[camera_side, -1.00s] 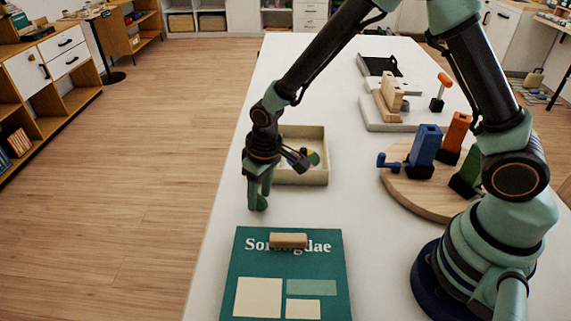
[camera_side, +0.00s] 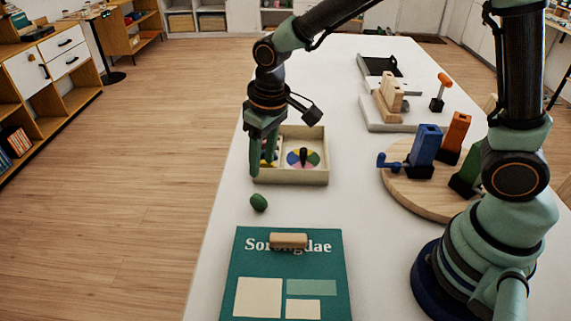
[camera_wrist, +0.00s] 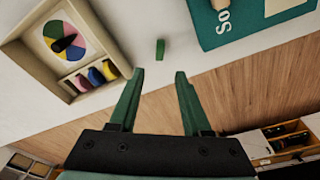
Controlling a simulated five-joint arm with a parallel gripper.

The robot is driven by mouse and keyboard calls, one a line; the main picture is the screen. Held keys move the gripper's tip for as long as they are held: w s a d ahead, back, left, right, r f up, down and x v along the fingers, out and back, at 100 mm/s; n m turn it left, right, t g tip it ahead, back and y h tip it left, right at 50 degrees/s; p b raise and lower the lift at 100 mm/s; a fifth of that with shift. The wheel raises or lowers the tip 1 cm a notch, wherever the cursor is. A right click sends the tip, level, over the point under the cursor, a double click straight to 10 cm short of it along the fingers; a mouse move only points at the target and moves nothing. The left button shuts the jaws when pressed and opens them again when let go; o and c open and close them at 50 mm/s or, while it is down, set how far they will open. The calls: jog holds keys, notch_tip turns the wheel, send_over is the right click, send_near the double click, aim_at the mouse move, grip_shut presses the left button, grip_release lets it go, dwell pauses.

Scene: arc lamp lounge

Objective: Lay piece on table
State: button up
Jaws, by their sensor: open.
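The green piece (camera_side: 259,202) lies on the white table (camera_side: 225,215), between the tray and the teal board. It also shows in the wrist view (camera_wrist: 160,49), beyond my fingertips and apart from them. My gripper (camera_side: 262,170) is open and empty, raised above the piece and in front of the tray's left side in the side view. In the wrist view its two green fingers (camera_wrist: 159,76) stand spread with nothing between them.
The beige tray (camera_side: 292,181) holds a coloured wheel (camera_side: 292,158) and, in the wrist view, several coloured pieces (camera_wrist: 96,76). The teal board (camera_side: 250,262) with a wooden handle is at the front. A round wooden board (camera_side: 425,205) bearing coloured blocks stands right. The table's left edge is close.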

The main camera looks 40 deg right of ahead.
jog(key=s+d+r+m+t, duration=0.2)
jog(key=s+d+r+t, duration=0.2)
jog(key=s+d+r, duration=0.6)
jog(key=d+r, duration=0.2)
jog(key=d, duration=0.1)
jog(key=shift+s+d+m+h, duration=0.3)
jog(key=shift+s+m, duration=0.1)
